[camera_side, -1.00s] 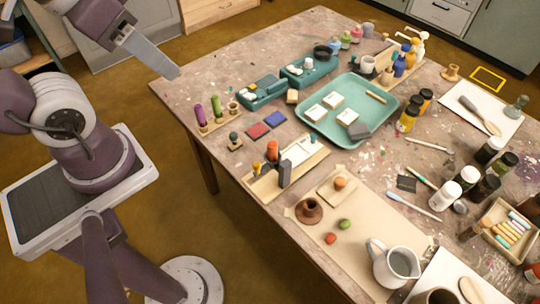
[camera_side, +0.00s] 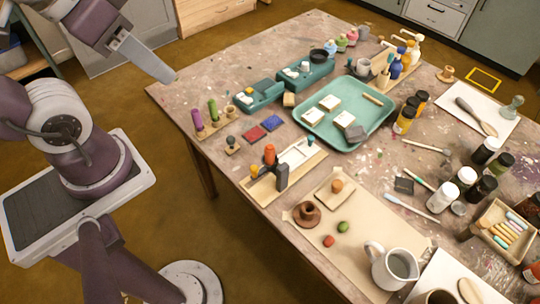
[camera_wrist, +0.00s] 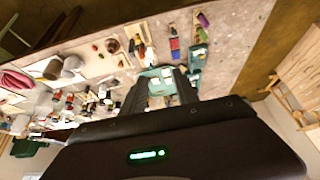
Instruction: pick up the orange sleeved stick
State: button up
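An upright orange cylinder (camera_side: 270,154), which looks like the orange sleeved stick, stands on a narrow wooden board (camera_side: 262,187) near the table's front left edge. A dark grey upright block (camera_side: 282,177) stands close on its right and a small yellow-orange piece (camera_side: 254,171) on its left. My gripper (camera_side: 170,78) is raised at the upper left in the side view, well apart from the orange stick. In the wrist view its two dark fingers (camera_wrist: 158,80) are spread with nothing held between them. I cannot pick out the orange stick surely in the wrist view.
A rack with a purple stick (camera_side: 197,120) and a green stick (camera_side: 213,110) stands left of the red pad (camera_side: 255,133) and blue pad (camera_side: 272,123). A teal tray (camera_side: 318,115) lies behind.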

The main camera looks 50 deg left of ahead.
jog(key=n+g, duration=0.6)
jog(key=n, duration=1.3)
send_over(270, 146)
notch_tip(270, 146, down, 21)
jog(key=shift+w+a+r, duration=0.15)
jog(key=f, duration=0.7)
jog(key=shift+s, duration=0.2)
grip_shut()
